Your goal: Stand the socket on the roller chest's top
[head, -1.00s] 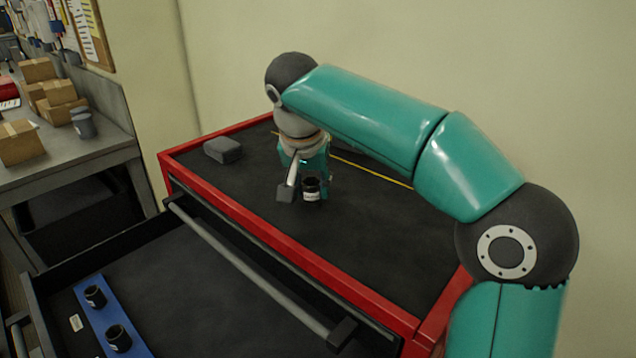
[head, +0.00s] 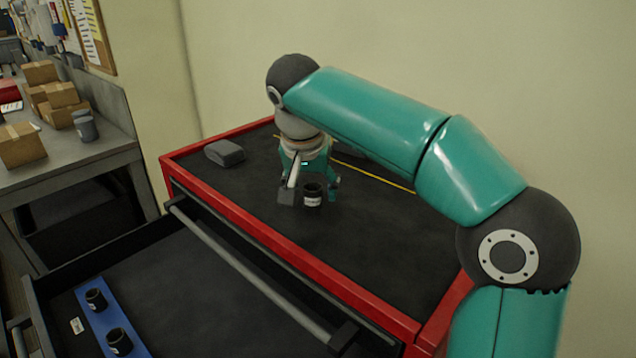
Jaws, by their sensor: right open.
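A black socket (head: 313,194) with a white label stands upright on the dark top of the red roller chest (head: 240,179). My right gripper (head: 311,193) is over the chest top, its fingers open on either side of the socket. Whether a finger touches the socket cannot be told. My left gripper is out of view.
An open drawer below holds a blue rail (head: 108,326) with two more black sockets (head: 96,299). A grey block (head: 224,153) lies on the chest top at the back left. A yellow strip (head: 372,175) runs behind my gripper. A workbench with cardboard boxes (head: 22,145) stands at the left.

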